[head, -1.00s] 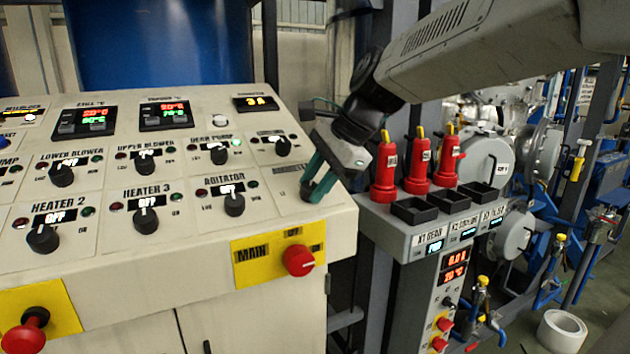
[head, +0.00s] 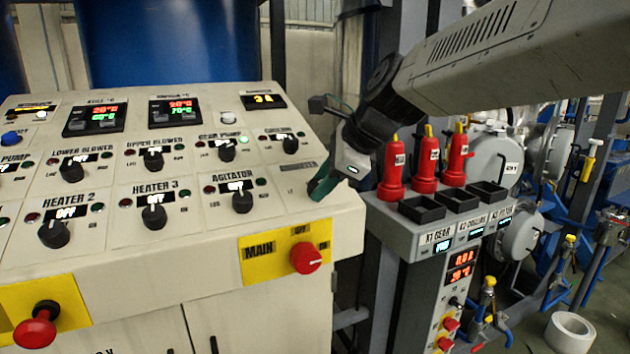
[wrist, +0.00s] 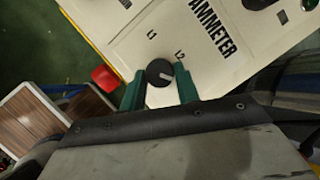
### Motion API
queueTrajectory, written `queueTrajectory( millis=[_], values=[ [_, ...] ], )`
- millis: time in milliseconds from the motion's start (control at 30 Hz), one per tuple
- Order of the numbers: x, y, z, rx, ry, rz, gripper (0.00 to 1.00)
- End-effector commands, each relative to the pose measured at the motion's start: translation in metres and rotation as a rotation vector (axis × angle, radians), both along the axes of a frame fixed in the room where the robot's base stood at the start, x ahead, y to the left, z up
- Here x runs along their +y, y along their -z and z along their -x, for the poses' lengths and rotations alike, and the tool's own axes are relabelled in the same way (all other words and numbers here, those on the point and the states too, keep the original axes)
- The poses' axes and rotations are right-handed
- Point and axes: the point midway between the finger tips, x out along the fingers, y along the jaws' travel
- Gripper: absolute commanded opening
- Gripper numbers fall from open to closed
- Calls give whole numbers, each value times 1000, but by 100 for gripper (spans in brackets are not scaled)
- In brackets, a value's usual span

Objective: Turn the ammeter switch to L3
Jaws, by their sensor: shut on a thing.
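The ammeter switch (wrist: 159,72) is a small round black knob with a white mark, beside the word AMMETER on the pale panel. In the wrist view the mark points right, and small labels read as L1 and L2; no L3 label is readable. My gripper (wrist: 160,88) has its green fingers on both sides of the knob and is shut on it. In the head view my gripper (head: 322,188) is at the panel's right end and hides the knob.
The control panel (head: 215,225) has several other black knobs close by on the left. A red main switch (head: 305,258) is just below my gripper. Red bottle-like objects (head: 425,165) and black trays (head: 422,209) stand on a grey stand to the right.

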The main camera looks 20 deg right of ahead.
Motion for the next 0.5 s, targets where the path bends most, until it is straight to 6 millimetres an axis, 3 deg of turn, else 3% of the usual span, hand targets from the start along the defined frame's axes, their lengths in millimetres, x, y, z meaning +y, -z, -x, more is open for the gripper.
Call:
queueTrajectory(
  millis=[300,333,367,400,500],
  values=[
    [0,-1,0,-3,2,-1,9],
    [0,-1,0,-3,2,-1,40],
    [0,-1,0,-2,1,-1,48],
    [0,-1,0,-2,1,-1,53],
    [0,-1,0,-2,1,-1,53]
  ],
)
